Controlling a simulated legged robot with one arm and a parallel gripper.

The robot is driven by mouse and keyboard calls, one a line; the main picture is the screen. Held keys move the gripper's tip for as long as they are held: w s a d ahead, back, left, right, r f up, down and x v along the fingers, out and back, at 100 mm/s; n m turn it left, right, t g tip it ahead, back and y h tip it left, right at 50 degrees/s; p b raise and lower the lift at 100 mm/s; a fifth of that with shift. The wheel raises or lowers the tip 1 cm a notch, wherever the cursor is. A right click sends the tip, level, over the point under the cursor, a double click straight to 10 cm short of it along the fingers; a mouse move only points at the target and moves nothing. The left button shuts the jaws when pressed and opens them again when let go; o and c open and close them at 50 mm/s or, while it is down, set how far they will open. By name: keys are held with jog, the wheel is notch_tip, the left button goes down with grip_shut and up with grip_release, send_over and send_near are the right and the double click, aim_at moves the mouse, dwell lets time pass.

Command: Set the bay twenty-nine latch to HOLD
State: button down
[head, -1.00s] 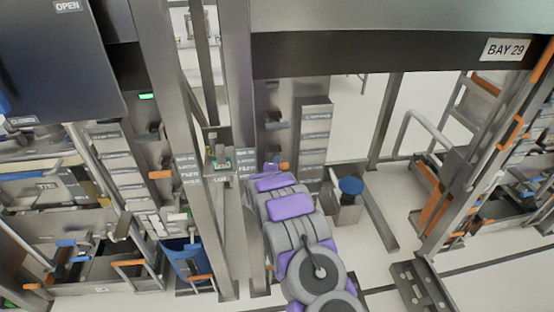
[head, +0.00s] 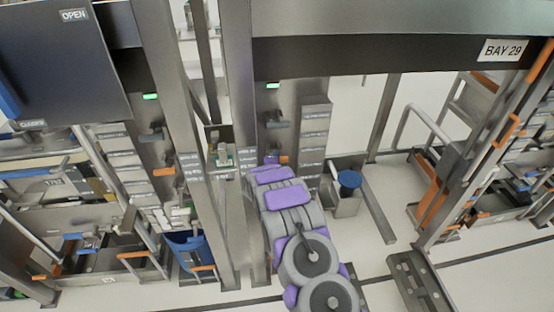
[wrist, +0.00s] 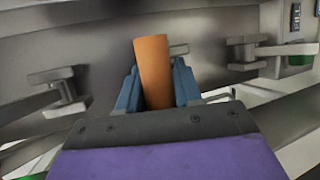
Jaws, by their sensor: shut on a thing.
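My gripper (wrist: 158,85) is shut on an orange latch handle (wrist: 152,62) in the wrist view, with blue-grey fingers on both sides of it. The handle's lower end is hidden behind my gripper's body. The BAY 29 sign (head: 503,50) hangs on the beam at top right. I cannot read the HOLD mark or the latch's exact setting.
A green light (head: 272,85) shows on the post above my gripper, and another (head: 150,97) on the left post. A blue bin (head: 188,252) is at lower left.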

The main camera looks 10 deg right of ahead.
jog(key=c, duration=0.8)
grip_release()
jog(key=shift+w+f, duration=0.1)
jog(key=shift+w, duration=0.05)
jog(key=shift+c, duration=0.2)
jog(key=b+v, duration=0.1)
jog(key=v, duration=1.6)
jog(key=shift+s, duration=0.2)
jog(key=shift+a, duration=0.1)
